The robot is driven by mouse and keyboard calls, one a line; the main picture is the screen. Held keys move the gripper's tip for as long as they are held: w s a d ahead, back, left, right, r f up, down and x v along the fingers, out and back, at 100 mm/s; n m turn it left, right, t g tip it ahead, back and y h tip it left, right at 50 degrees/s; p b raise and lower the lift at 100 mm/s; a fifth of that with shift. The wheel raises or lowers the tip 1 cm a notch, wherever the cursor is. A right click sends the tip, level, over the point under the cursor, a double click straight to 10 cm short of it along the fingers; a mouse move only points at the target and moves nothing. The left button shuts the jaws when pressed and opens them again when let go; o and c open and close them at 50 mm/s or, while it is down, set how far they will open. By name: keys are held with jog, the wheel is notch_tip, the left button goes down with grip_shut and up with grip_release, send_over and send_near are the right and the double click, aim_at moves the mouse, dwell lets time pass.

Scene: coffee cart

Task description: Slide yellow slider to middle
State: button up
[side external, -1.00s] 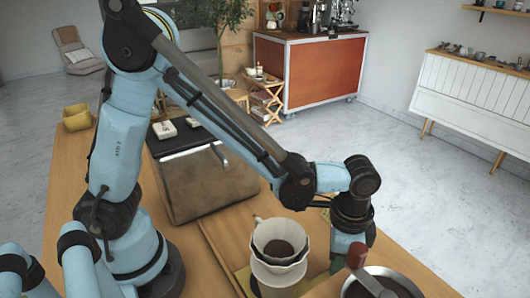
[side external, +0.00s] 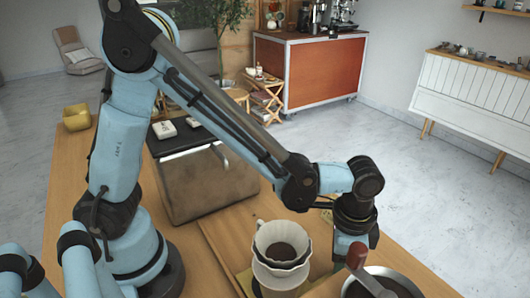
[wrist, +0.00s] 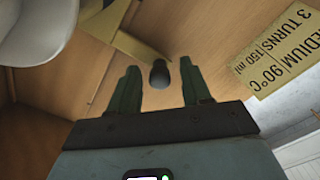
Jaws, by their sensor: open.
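No clearly yellow slider knob can be made out. In the wrist view, a small dark knob (wrist: 159,73) stands on the wooden surface, between and slightly ahead of my finger line, apart from both fingers. A yellowish strip (wrist: 108,48) runs diagonally to its left; I cannot tell whether it belongs to the slider. My gripper (wrist: 159,84) has its two green fingers spread, with nothing held. In the side view, my gripper (side external: 352,246) points down beside the dripper, its fingertips hidden behind the grinder.
A white coffee dripper (side external: 283,242) stands left of my gripper. A round grinder with a crank handle (side external: 358,255) is in front. A yellow label plate (wrist: 285,50) lies at right in the wrist view. A brown case (side external: 208,182) stands behind on the wooden table (side external: 75,190).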

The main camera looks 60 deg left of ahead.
notch_tip(320, 180, up, 12)
dwell(0.6)
jog(key=shift+a, duration=0.1)
jog(key=s+a+n+t, duration=0.1)
jog(key=a+n+t, duration=0.2)
jog(key=a, duration=0.6)
jog(key=s+a+n+t, duration=0.2)
jog(key=a+n+t, duration=0.2)
jog(key=a, duration=0.5)
jog(key=shift+s+a+f+n, duration=0.2)
jog(key=shift+s+f+n, duration=0.1)
jog(key=shift+n, duration=0.7)
